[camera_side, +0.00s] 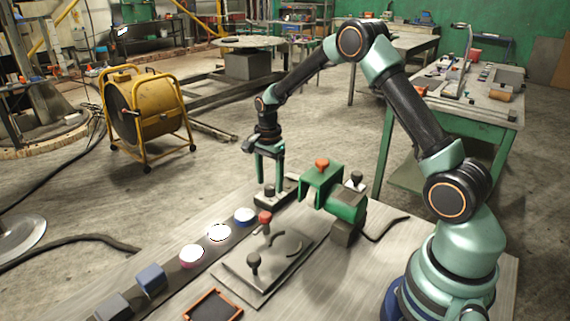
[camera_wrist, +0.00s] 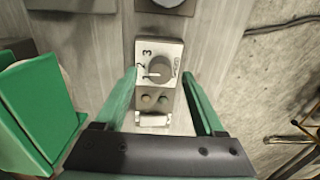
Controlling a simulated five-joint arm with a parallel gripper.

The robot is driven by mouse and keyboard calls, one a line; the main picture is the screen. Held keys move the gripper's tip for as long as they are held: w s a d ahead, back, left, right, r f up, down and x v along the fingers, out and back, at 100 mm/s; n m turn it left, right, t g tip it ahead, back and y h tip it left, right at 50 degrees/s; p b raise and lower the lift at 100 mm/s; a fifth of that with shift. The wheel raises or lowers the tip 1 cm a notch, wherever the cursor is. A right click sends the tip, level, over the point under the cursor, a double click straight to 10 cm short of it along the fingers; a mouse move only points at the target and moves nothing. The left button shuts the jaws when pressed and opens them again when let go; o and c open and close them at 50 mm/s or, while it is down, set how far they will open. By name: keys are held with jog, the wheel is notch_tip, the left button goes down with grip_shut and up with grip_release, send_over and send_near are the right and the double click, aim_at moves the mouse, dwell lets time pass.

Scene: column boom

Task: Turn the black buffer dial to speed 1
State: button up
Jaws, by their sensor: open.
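The black buffer dial (camera_wrist: 159,68) is a round knob on a pale plate (camera_wrist: 171,48) marked 1, 2 and 3 in the wrist view. A light mark on the knob appears to point left, close to the 1. In the side view the control box (camera_side: 267,199) sits on the bench left of the green buffer (camera_side: 343,204), and the dial is small and dark there. My gripper (camera_wrist: 158,73) is open, with one green finger on each side of the dial. In the side view my gripper (camera_side: 269,186) points down at the box. I cannot tell whether the fingers touch the dial.
The green buffer housing also stands close at left in the wrist view (camera_wrist: 38,110). A plate with a red-knobbed lever (camera_side: 265,217) and a black-knobbed lever (camera_side: 253,260) lies in front.

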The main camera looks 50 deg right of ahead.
jog(key=shift+f, duration=0.85)
jog(key=shift+c, duration=0.3)
grip_shut()
jog(key=shift+n, duration=0.4)
jog(key=n, duration=0.3)
jog(key=shift+n, duration=2.5)
